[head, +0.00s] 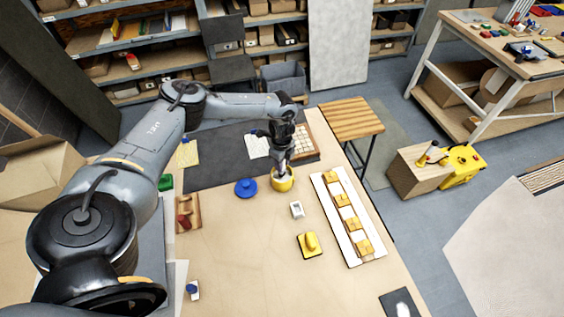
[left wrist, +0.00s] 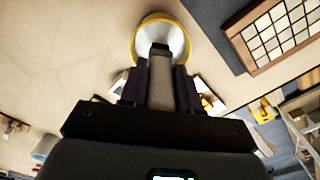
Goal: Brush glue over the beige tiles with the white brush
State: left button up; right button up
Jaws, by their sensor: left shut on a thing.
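My left gripper (head: 282,162) points down over the yellow glue pot (head: 283,184) and is shut on a pale-handled tool, apparently the white brush (left wrist: 160,72). The brush's lower end is over or inside the pot; its bristles cannot be made out. In the left wrist view the yellow-rimmed pot (left wrist: 143,40) shows a white inside. Pale beige tiles lie in a grid in a brown wooden frame (left wrist: 239,50) to the right of the pot; in the head view these beige tiles (head: 304,141) are partly behind my gripper. My right gripper is not in view.
A blue round lid (head: 246,188) lies left of the pot. A white board (head: 354,258) with orange pieces lies at the right edge of the table. A yellow-handled float (head: 309,244) and a small white item (head: 297,210) lie nearer. The table's front middle is clear.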

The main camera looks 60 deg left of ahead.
pick_arm(q)
jog(key=shift+f+b, duration=0.3)
jog(key=shift+f, duration=0.2)
dwell(0.5)
jog(key=shift+f, duration=0.1)
dwell(1.4)
jog(key=shift+p, duration=0.3)
notch_tip(320, 180, up, 7)
jog(key=p, duration=0.6)
jog(key=shift+p, duration=0.4)
